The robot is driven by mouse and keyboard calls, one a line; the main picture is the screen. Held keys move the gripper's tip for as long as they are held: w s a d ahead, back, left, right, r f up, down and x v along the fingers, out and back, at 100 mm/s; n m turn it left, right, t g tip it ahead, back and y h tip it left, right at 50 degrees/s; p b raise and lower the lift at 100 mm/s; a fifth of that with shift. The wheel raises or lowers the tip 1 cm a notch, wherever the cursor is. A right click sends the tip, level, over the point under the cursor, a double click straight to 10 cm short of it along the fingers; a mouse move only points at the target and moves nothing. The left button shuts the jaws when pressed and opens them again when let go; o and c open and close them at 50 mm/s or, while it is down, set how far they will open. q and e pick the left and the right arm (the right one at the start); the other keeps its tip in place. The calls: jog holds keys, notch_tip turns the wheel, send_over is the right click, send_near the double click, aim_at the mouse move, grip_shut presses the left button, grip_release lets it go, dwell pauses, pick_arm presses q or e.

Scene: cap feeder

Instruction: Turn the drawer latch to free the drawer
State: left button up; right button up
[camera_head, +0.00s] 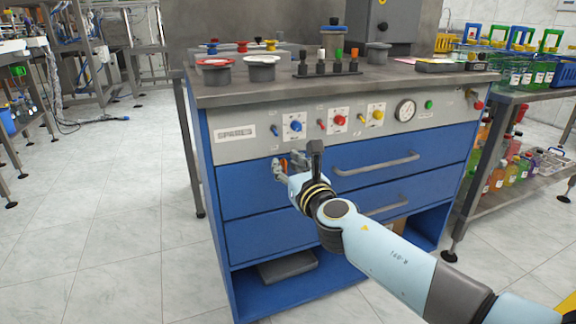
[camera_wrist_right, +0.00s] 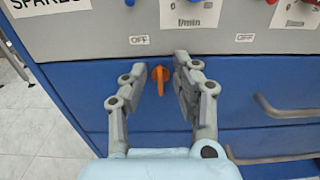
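The orange drawer latch (camera_wrist_right: 160,79) is on the blue front of the upper drawer (camera_wrist_right: 75,82), under the grey panel. Its lever hangs down vertically. In the head view a bit of the latch (camera_head: 284,163) shows between my fingers, and the upper drawer (camera_head: 240,190) looks closed. My right gripper (camera_wrist_right: 160,68) is open. Its two fingers stand left and right of the latch, with blue showing between each finger and the lever. The head view shows the same gripper (camera_head: 287,166) at the drawer's left part. Whether the fingertips touch the drawer is unclear. My left gripper is in neither view.
The upper drawer's bar handle (camera_head: 375,165) lies right of my gripper. Above are a blue knob (camera_head: 295,126), a red knob (camera_head: 340,120), a yellow knob (camera_head: 378,115) and a gauge (camera_head: 405,110). A bottle rack (camera_head: 500,95) stands at right.

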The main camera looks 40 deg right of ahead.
jog(key=shift+c, duration=0.4)
grip_shut()
